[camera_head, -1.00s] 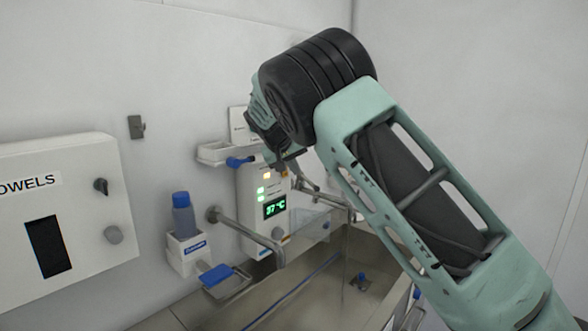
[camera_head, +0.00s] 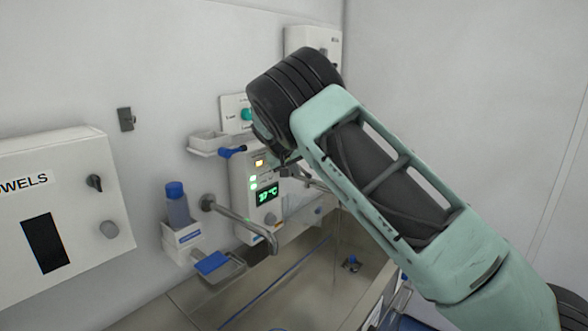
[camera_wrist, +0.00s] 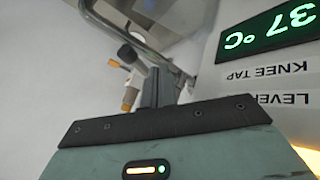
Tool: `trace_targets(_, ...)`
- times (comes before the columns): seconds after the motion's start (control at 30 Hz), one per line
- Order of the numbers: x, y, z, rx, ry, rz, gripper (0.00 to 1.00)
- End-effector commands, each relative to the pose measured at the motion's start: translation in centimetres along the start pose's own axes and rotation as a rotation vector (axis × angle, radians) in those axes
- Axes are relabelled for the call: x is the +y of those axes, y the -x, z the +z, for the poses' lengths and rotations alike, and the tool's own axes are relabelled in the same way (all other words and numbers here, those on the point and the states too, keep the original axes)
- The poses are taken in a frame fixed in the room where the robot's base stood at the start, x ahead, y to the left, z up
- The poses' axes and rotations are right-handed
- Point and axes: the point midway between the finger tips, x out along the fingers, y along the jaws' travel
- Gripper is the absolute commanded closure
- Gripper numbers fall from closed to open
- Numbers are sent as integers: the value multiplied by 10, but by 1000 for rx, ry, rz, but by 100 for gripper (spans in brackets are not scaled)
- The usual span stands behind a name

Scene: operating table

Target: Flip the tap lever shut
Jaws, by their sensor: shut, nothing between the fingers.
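A metal tap (camera_head: 318,184) with a thin bar stands out from the white control panel, partly hidden behind my arm in the head view. In the wrist view a curved metal bar (camera_wrist: 118,28) runs at the upper left, with orange-tipped fittings (camera_wrist: 130,80) below it. I cannot tell which part is the lever. My gripper (camera_wrist: 152,88) is shut and empty, pointing at these fittings; contact cannot be judged. In the head view my gripper (camera_head: 288,168) is mostly hidden, just in front of the panel. A thin vertical streak, possibly water, falls below the tap.
The white panel (camera_head: 240,185) shows 37 °C. A second spout (camera_head: 245,228) reaches out to the left of it. A blue-capped bottle (camera_head: 177,208), a small white tray (camera_head: 208,142) and a towel box (camera_head: 60,215) are on the wall. The steel basin (camera_head: 290,290) lies below.

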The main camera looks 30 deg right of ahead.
Motion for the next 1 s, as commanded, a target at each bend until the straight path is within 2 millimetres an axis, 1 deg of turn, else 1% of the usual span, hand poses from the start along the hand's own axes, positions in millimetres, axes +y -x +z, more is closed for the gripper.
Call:
trace_targets(0.63, 15, -8, 4, 55, 94, -60, 100)
trace_targets(0.77, 23, -12, 5, 86, 144, -91, 100)
trace_targets(1.0, 45, -23, 4, 168, 284, -179, 100)
